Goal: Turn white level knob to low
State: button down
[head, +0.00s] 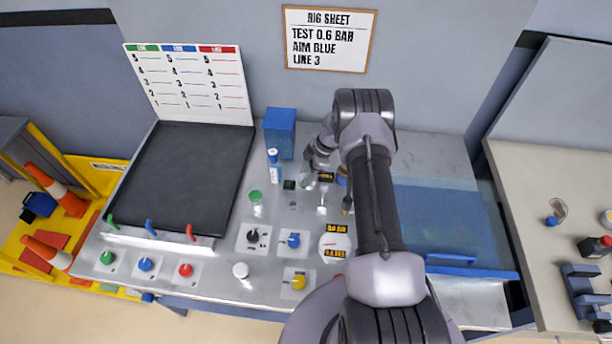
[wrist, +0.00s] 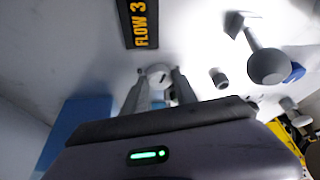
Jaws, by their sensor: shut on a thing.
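My gripper (head: 309,181) is low over the back middle of the metal bench in the head view. In the wrist view its two fingers (wrist: 159,76) are closed on opposite sides of a small white round knob (wrist: 158,70) with a dark mark. The knob sits beside a black plate reading FLOW 3 (wrist: 138,22). In the head view the gripper and wrist cover the knob. Its pointing direction and any low marking cannot be read.
A blue box (head: 280,133) and a small bottle (head: 274,165) stand left of my gripper. Black, blue and yellow dials (head: 298,282) and a white round cap (head: 240,270) lie toward the front. A blue translucent panel (head: 437,220) is at right.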

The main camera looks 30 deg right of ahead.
dwell(0.3)
jog(key=c, duration=1)
grip_release()
jog(key=shift+o, duration=0.2)
jog(key=shift+r, duration=0.1)
jog(key=p+v, duration=0.2)
jog(key=v, duration=1.5)
jog(key=shift+d, duration=0.2)
jog(key=shift+r, duration=0.1)
